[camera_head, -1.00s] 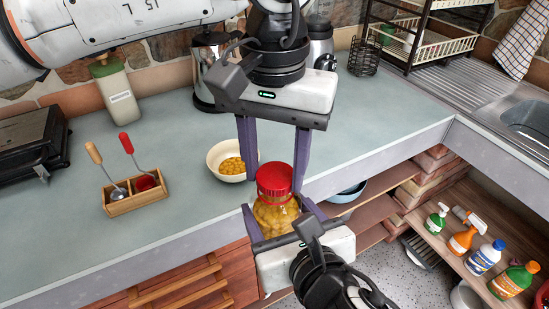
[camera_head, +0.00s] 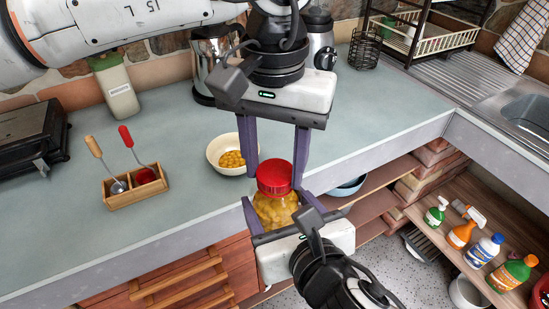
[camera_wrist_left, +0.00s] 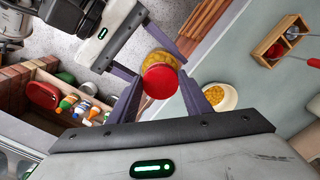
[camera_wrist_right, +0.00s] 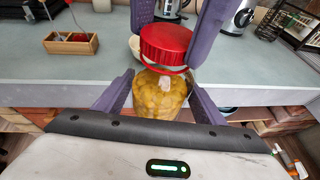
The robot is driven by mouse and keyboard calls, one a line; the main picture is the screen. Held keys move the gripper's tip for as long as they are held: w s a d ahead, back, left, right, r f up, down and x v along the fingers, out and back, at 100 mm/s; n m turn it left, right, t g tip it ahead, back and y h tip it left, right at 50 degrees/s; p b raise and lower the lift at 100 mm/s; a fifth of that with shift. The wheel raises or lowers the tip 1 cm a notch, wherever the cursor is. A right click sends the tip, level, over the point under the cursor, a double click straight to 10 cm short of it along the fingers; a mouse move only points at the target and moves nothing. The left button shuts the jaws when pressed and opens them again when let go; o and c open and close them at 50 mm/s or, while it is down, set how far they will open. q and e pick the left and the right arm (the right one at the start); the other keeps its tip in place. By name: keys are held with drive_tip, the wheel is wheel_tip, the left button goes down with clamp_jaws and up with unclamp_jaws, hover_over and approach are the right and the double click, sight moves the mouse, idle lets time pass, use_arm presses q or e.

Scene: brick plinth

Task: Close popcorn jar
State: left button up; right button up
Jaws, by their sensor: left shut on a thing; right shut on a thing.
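The popcorn jar (camera_head: 275,212) is clear, full of yellow popcorn, and upright in front of the counter edge. Its red lid (camera_head: 274,178) is at the jar's mouth. In the right wrist view the lid (camera_wrist_right: 166,44) is over the jar (camera_wrist_right: 160,95), with a thin red ring below it; I cannot tell whether it is fully seated. My left gripper (camera_head: 274,181) reaches down from above and is shut on the lid, a finger on each side. My right gripper (camera_head: 278,198) comes from the front below and is shut on the jar body.
A cream bowl of popcorn (camera_head: 226,160) stands on the counter (camera_head: 180,235) behind the jar. A wooden utensil box (camera_head: 136,195) is to the left. Open shelves with a blue bowl (camera_head: 347,188) and several cleaning bottles (camera_head: 484,254) are lower right.

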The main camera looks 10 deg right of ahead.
use_arm(q)
drive_tip(key=shift+f, duration=0.1)
use_arm(e)
drive_tip(key=shift+r, duration=0.1)
drive_tip(key=c, duration=0.5)
use_arm(q)
drive_tip(key=m, duration=0.6)
drive_tip(key=shift+w+a+m, duration=0.15)
drive_tip(key=shift+m, duration=0.15)
use_arm(e)
drive_tip(key=shift+c, duration=0.2)
use_arm(q)
drive_tip(key=o, duration=1)
drive_tip(key=shift+r, duration=2.3)
